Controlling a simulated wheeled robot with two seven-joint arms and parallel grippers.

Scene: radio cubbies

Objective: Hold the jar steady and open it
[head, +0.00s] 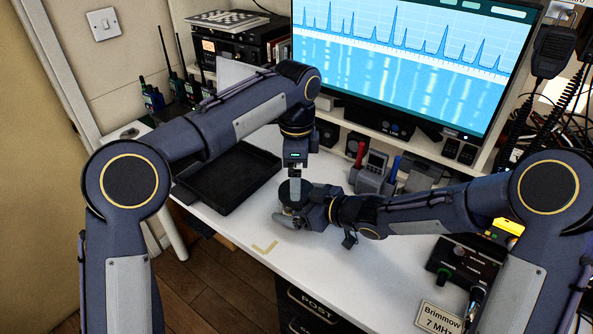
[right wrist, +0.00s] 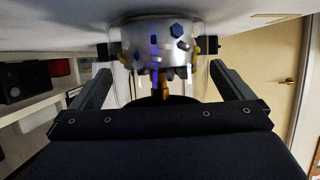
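The clear jar (right wrist: 155,45) stands on the white desk and shows upside down in the right wrist view, with dark blue, white and golden bits inside. In the head view its dark lid (head: 284,191) shows, and most of the jar is hidden by my right gripper. My right gripper (head: 293,216) reaches in from the right, low over the desk. In the right wrist view its two fingers (right wrist: 160,48) lie on opposite sides of the jar and appear to press on it. My left gripper (head: 295,194) points straight down at the lid; its finger opening is not clear.
A black tray (head: 230,178) lies to the left of the jar. A red and blue tool holder (head: 371,178) stands behind, under the large monitor (head: 400,55). A black box with knobs (head: 462,264) is at the right.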

